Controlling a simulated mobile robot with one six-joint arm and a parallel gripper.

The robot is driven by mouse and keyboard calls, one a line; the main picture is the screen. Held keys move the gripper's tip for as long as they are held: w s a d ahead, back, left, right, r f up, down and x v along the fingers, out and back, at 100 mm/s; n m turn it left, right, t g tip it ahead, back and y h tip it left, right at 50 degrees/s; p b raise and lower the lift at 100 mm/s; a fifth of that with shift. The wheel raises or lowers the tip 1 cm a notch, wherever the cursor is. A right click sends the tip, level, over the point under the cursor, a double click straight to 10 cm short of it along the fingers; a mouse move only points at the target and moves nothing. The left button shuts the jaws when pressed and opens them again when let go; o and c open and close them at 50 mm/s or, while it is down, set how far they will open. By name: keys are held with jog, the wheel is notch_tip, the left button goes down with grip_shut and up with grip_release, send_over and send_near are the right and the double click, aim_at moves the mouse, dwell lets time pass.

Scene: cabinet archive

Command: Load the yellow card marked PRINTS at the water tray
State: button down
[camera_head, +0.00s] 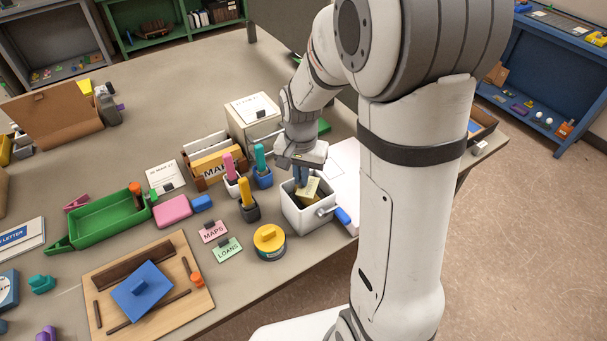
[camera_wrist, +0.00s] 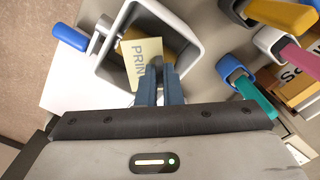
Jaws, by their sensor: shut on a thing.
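The yellow card marked PRINTS (camera_wrist: 139,62) is between my gripper's blue-grey fingers (camera_wrist: 160,84), its lettering partly hidden by them. My gripper points down over the white square tray (camera_head: 305,218), and the card (camera_head: 309,188) shows at the tray's opening. The tray's wall also shows in the wrist view (camera_wrist: 187,46). A tan-brown piece (camera_wrist: 172,40) lies inside the tray behind the card; I cannot tell whether the card touches it. A blue-ended handle (camera_head: 343,215) sticks out from the tray's side.
Several small holders with pink, teal (camera_head: 261,158) and yellow (camera_head: 245,192) handles stand left of the tray. A yellow round tin (camera_head: 269,242) and pink MAPS (camera_head: 213,232) and green LOANS (camera_head: 227,249) cards lie nearby. The table edge is close in front.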

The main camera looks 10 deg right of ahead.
jog(key=shift+r+p, duration=1.7)
jog(key=shift+r, duration=1.1)
